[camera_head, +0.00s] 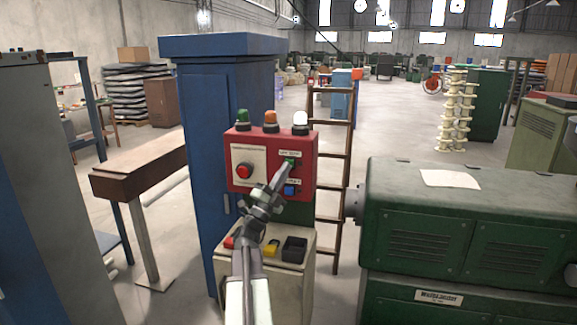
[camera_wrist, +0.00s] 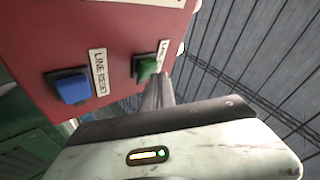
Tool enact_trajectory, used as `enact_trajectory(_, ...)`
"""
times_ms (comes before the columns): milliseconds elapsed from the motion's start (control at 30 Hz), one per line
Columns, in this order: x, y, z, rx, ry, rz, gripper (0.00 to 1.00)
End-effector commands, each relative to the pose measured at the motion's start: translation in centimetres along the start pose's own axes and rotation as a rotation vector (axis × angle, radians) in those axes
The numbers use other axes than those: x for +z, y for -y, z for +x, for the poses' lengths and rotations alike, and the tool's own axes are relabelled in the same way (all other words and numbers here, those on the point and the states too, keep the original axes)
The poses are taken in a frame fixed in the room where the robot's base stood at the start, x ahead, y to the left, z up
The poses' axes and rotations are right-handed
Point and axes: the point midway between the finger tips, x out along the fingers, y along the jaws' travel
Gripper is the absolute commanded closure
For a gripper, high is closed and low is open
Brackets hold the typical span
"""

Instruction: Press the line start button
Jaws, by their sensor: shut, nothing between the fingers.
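A red control box (camera_head: 266,148) has a green button (camera_head: 290,160) at its upper right, under a small label. In the wrist view the green button (camera_wrist: 145,68) is beside a partly hidden label that begins with "LINE". My gripper (camera_head: 286,168) is shut and empty. Its fingertips are at the green button and cover its lower edge; they also show in the wrist view (camera_wrist: 160,84). I cannot tell for sure whether they touch it. A blue button (camera_head: 290,190), labelled "LINE RESET" in the wrist view (camera_wrist: 72,89), is below the green one.
A large red button (camera_head: 244,171) is at the left of the box. Green (camera_head: 243,117), orange (camera_head: 270,118) and bright white (camera_head: 300,120) lamps stand on top. A blue cabinet (camera_head: 221,110) is close on the left. A green machine (camera_head: 467,225) is to the right.

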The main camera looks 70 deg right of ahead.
Motion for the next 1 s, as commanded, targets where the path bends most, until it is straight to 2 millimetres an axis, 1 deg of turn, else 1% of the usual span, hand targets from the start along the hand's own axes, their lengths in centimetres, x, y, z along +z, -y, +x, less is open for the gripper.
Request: enact_trajectory(1000,0.54,-0.39,0.57,0.000,0.001,0.001,1.00)
